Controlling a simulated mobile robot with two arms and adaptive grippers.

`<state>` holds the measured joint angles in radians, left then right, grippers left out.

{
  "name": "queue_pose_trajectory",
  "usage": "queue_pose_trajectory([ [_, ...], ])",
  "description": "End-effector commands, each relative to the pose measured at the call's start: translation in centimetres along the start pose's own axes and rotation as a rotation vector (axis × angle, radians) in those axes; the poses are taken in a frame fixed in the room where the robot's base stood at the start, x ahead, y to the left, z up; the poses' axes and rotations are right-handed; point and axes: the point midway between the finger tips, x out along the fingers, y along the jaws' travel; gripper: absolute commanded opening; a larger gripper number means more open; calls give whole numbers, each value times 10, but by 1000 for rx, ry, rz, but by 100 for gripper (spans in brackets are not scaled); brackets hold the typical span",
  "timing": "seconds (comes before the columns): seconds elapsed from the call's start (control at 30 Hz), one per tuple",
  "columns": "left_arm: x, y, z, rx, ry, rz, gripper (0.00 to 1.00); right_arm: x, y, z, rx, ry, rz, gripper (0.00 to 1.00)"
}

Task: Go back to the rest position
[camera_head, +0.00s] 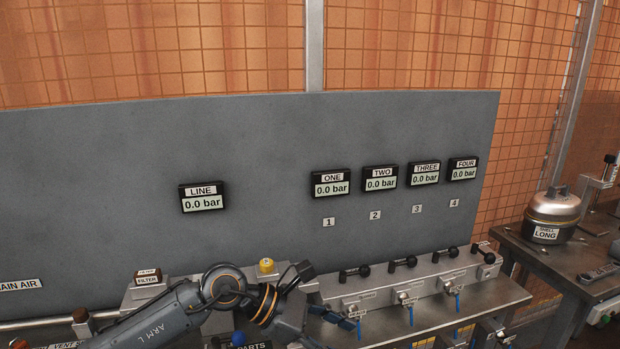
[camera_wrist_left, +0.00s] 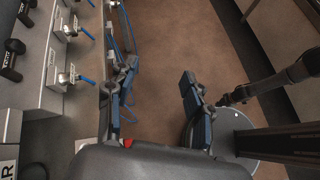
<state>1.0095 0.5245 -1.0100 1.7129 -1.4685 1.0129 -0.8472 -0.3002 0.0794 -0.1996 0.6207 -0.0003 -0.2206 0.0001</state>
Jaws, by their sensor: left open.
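My left arm comes in from the lower left in the head view, bent at the elbow. Its left gripper (camera_head: 336,318) is low in front of the bench with the valves, partly cut off by the bottom edge. In the left wrist view, the two blue-padded fingers of the left gripper (camera_wrist_left: 157,95) stand wide apart with only the brown floor between them. It holds nothing. My right gripper does not show in either view.
A grey panel (camera_head: 100,180) carries several displays reading 0.0 bar. A valve bench (camera_head: 430,312) with black knobs and blue-handled taps stands close to the left gripper. Brown floor (camera_wrist_left: 160,45) is open below.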

Motion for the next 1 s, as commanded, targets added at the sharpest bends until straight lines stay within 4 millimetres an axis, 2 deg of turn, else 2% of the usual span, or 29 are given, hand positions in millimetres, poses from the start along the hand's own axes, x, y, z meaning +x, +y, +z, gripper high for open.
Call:
queue_pose_trajectory([
  [0.03,12,-12,30,-103,-179,10,52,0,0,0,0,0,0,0],
  [0.07,12,-15,47,-169,-280,22,52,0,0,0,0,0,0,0],
  [0.1,10,-16,69,-265,-414,37,52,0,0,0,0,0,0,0],
  [0.2,-12,-9,106,-536,-732,82,52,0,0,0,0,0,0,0],
  [0.27,-33,1,114,-716,-911,111,52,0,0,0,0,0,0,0],
  [0.33,-59,15,109,-941,-1108,149,52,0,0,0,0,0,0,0],
  [0.37,-71,21,102,-1040,-1189,169,52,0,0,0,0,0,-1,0],
  [0.43,-96,33,75,-1280,-1367,218,52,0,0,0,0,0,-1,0],
  [0.47,-106,37,59,-1386,-1438,242,52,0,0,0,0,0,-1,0],
  [0.53,-123,40,14,-1638,-1594,306,52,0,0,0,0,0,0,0],
  [0.63,-137,26,-60,-1996,-1783,418,52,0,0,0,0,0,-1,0],
  [0.73,-138,-7,-129,-2322,-1922,551,52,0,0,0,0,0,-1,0],
  [0.77,-136,-20,-149,2381,1927,-587,52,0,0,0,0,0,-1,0],
  [0.8,-133,-39,-172,2303,1809,-595,52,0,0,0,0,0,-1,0],
  [0.9,-124,-93,-220,2120,1551,-624,52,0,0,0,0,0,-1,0],
  [1.0,-115,-143,-249,1971,1354,-651,52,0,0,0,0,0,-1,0],
])
